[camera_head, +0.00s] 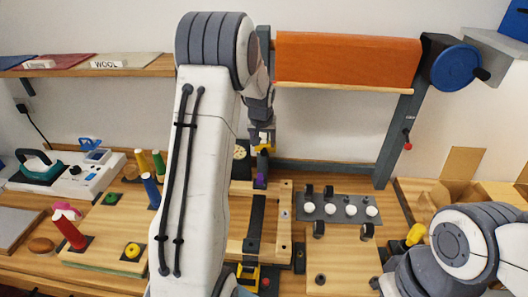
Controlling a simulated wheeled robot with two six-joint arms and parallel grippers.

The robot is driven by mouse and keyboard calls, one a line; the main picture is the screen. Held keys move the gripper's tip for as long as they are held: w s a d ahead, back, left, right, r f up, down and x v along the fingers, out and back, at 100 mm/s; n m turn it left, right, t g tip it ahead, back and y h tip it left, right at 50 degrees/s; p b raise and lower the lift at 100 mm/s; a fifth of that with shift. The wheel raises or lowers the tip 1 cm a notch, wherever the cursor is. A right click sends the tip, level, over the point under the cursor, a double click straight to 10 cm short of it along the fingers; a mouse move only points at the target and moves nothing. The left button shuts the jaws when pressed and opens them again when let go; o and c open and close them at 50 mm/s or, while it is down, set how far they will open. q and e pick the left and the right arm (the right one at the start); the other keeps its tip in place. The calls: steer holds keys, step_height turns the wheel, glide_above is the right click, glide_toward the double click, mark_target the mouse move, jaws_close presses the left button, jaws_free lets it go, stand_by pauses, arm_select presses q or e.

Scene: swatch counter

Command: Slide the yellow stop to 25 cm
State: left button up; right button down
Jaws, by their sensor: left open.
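A yellow and black block (248,274), which looks like the yellow stop, sits at the near end of a dark ruler-like strip (256,222) in a light wooden frame (284,225). My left arm hides part of the frame, and no scale marks can be read. My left gripper (262,150) is open and empty, above the far end of the strip and well away from the yellow block. A small purple piece (261,181) is just below it. My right gripper (388,284) is at the lower right, mostly hidden by its own arm, jaws unclear.
A grey plate with white knobs (340,208) lies right of the frame. An orange roll (347,60) hangs on a dark stand behind. Colored spools (152,190) and a wooden board (110,240) are at left. An open cardboard box (462,168) is at right.

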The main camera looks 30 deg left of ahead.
arm_select(q)
steer(key=shift+b+v, duration=0.4)
steer(key=shift+v, duration=1.75)
